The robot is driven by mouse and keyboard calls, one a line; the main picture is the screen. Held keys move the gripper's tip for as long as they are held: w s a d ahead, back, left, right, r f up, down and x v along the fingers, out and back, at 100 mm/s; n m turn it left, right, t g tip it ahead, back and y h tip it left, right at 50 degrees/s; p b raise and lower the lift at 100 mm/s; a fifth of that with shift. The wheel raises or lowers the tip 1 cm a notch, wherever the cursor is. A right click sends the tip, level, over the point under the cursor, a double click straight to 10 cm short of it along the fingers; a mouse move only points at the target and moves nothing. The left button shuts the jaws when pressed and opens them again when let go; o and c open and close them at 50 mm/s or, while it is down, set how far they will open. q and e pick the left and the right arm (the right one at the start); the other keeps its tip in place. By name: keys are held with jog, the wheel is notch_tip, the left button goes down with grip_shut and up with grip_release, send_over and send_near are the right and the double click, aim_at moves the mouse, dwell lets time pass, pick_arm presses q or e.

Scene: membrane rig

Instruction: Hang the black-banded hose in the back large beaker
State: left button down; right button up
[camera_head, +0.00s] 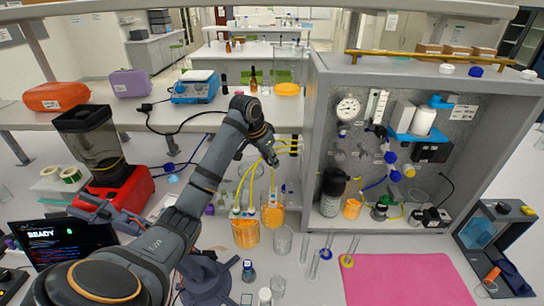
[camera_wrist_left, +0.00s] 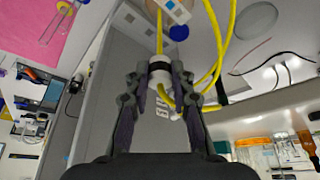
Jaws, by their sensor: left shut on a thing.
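My left gripper (camera_head: 272,158) is raised in front of the left wall of the grey rig, above the beakers. In the left wrist view its fingers (camera_wrist_left: 160,88) are shut on a white hose fitting with a dark band (camera_wrist_left: 160,66), the black-banded hose. Yellow tubing runs from the fitting. Other yellow hoses (camera_head: 243,187) hang down from the rig wall into the beakers. The front large beaker (camera_head: 246,234) and the back large beaker (camera_head: 272,215) both hold orange liquid. The held hose's lower end is hard to make out.
An empty beaker (camera_head: 283,243) stands right of the orange ones, with several thin glass tubes (camera_head: 314,264) beside it. The rig cabinet (camera_head: 318,120) closes off the right side. A red blender (camera_head: 125,190) stands left.

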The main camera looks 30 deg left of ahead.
aim_at(272, 168)
pick_arm(q)
jog(key=x, duration=0.3)
jog(key=shift+a+f, duration=0.25)
jog(key=shift+f, duration=0.2)
jog(key=shift+s+d+f, duration=0.1)
jog(key=shift+s+f, duration=0.05)
jog(key=shift+f, duration=0.35)
pick_arm(e)
jog(key=w, duration=0.3)
jog(key=shift+w+a+r, duration=0.1)
jog(key=shift+w+a, duration=0.1)
jog(key=shift+a, duration=0.05)
